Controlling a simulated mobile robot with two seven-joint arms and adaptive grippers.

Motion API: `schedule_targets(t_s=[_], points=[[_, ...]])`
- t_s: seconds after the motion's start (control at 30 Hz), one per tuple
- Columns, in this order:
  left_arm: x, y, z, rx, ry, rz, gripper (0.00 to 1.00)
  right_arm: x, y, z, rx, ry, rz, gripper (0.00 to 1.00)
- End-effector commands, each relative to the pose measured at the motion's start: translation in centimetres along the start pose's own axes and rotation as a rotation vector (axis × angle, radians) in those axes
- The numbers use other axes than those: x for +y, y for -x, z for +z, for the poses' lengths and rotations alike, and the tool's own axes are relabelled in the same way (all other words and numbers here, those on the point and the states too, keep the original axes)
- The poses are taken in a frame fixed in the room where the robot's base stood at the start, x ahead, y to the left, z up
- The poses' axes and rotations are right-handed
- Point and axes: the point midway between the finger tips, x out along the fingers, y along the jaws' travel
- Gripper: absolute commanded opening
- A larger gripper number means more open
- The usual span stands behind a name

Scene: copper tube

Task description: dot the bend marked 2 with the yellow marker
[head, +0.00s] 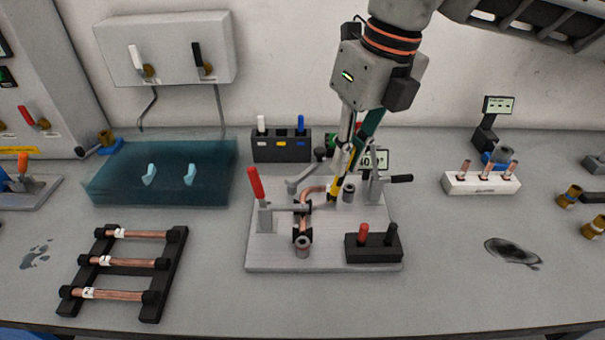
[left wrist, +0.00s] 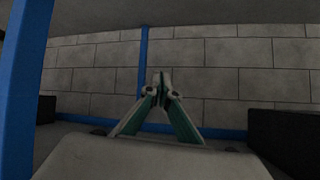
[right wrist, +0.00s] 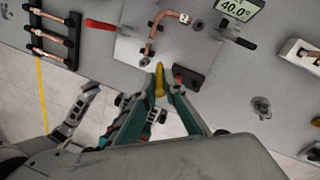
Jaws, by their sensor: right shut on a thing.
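A bent copper tube (head: 316,189) lies clamped on the grey fixture plate (head: 268,255); it also shows in the right wrist view (right wrist: 172,16). No number is readable at its bends. My right gripper (head: 348,165) is shut on the yellow marker (head: 335,187), held steeply over the plate just right of the tube's upper bend. The marker shows between the fingertips in the right wrist view (right wrist: 159,80). I cannot tell whether its tip touches anything. My left gripper (left wrist: 160,82) looks shut and empty, facing a block wall; it is outside the head view.
A red-handled clamp (head: 256,186) and a black block with a red knob (head: 372,253) stand on the plate. A marker holder (head: 281,147) with white and blue markers is behind. A rack of straight copper tubes (head: 125,268) is left. The front right bench is mostly clear.

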Motion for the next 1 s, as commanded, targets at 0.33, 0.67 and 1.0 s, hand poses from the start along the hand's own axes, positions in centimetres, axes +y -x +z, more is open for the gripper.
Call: schedule_targets(t_s=[0.33, 0.67, 1.0], points=[[0.4, -0.6, 1.2, -0.002, 0.001, 0.005, 0.00, 3.1, -0.4, 0.5, -0.084, -0.459, -0.055, 0.00], [0.8, -1.1, 2.2, -0.004, 0.001, 0.010, 0.00, 5.9, -0.9, 0.8, -0.169, -0.911, -0.120, 0.00], [0.9, -1.3, 2.3, 0.000, 0.001, 0.013, 0.00, 7.4, -1.2, 0.8, -0.221, -1.190, -0.164, 0.00]])
